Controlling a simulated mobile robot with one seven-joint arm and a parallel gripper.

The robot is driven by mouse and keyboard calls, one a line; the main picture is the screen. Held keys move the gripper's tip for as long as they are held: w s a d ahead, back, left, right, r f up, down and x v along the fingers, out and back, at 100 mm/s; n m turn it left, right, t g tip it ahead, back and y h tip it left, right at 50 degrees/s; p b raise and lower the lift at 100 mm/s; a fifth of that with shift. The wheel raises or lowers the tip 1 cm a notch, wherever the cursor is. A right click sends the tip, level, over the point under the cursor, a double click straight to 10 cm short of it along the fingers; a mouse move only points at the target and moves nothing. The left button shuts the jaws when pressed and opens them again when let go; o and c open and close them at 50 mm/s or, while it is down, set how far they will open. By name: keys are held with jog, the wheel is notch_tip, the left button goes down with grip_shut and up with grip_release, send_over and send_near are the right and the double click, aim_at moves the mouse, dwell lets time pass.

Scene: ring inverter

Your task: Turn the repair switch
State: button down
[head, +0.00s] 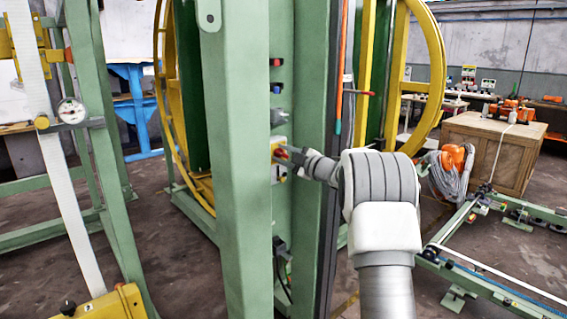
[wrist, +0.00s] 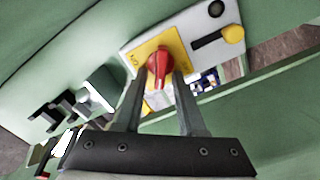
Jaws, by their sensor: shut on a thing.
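The repair switch (wrist: 159,66) is a red rotary knob on a yellow plate, set on a pale panel fixed to the green frame. My gripper (wrist: 158,84) has one finger on each side of the red knob and is shut on it. In the head view, my gripper (head: 283,154) reaches the yellow and red switch (head: 278,147) on the green post from the right. The knob's lower part is partly hidden between my fingers. Its pointer angle is hard to read.
A yellow-capped lever (wrist: 233,34) and a dark round button (wrist: 215,9) sit beside the switch on the same panel. Grey sockets (wrist: 97,90) are to the left. In the head view, a tall green post (head: 230,160) stands close left of my gripper, and a wooden crate (head: 485,155) is at right.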

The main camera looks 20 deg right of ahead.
jog(key=n+b, duration=0.1)
jog(key=n, duration=0.1)
jog(key=f+n+b, duration=0.1)
jog(key=n+b, duration=0.1)
jog(key=shift+n+b, duration=1.05)
jog(key=shift+n, duration=0.25)
jog(key=shift+r, duration=0.1)
jog(key=c, duration=0.9)
grip_release()
jog(key=shift+s, duration=0.15)
jog(key=p+v, duration=0.2)
jog(key=v, duration=1.5)
jog(key=shift+s, duration=0.15)
jog(key=shift+r, duration=0.1)
